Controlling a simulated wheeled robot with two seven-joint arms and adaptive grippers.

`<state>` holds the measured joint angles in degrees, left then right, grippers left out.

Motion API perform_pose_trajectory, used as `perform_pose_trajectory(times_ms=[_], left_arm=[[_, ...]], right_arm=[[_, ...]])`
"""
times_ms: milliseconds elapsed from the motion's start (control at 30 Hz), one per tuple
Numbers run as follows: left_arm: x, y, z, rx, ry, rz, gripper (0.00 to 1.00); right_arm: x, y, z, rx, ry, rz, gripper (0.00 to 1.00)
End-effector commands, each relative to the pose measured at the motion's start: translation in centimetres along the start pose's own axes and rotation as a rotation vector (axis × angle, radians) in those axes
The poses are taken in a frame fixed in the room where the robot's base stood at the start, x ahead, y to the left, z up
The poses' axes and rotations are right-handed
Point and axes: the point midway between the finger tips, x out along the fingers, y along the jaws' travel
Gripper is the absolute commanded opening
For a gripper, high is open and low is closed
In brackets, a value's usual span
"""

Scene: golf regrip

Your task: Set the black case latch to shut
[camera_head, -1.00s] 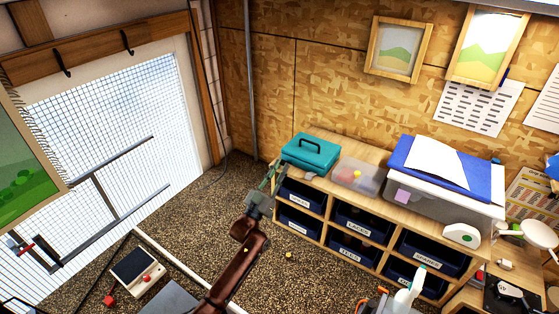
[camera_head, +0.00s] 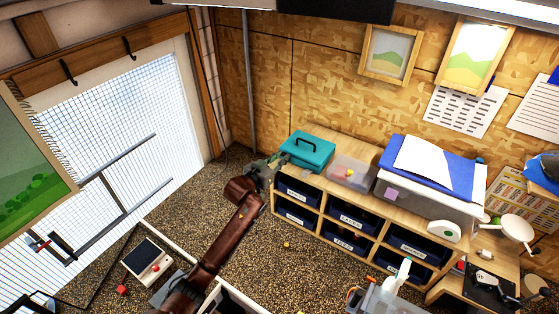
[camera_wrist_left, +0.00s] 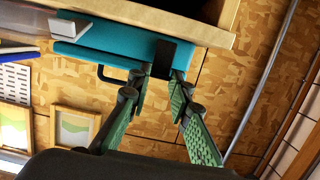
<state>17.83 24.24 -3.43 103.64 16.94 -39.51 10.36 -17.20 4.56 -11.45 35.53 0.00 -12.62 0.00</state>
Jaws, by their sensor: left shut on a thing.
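The teal case (camera_head: 308,152) with a dark carry handle stands on the left end of the wooden shelf unit. Its black latch (camera_wrist_left: 164,57) shows in the left wrist view as a dark plate on the case's side. My left gripper (camera_head: 279,160) is at the left side of the case. In the left wrist view its green-padded fingers (camera_wrist_left: 163,78) reach to the latch, one on either side of its lower end, shut on it. The fingertips partly hide the latch, and I cannot tell its setting. My right gripper is not in view.
A clear box (camera_head: 352,173) stands right of the case, then a larger bin under a blue folder (camera_head: 432,160). Labelled dark drawers (camera_head: 352,216) fill the shelf unit. Floor (camera_head: 280,270) in front is mostly clear. A netted opening (camera_head: 110,150) lies left.

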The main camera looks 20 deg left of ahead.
Motion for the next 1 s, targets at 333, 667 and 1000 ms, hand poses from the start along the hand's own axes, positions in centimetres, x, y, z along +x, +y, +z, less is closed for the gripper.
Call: perform_pose_trajectory(times_ms=[333,667,1000], left_arm=[[0.44,-0.02,-0.60,0.001,-0.106,0.000,0.00],[0.50,-0.01,-0.59,-0.001,-0.119,0.000,0.00],[0.50,0.00,-0.58,0.000,-0.118,0.000,0.32]], right_arm=[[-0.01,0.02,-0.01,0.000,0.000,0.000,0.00],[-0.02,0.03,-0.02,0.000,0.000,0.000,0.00],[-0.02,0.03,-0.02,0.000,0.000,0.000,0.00]])
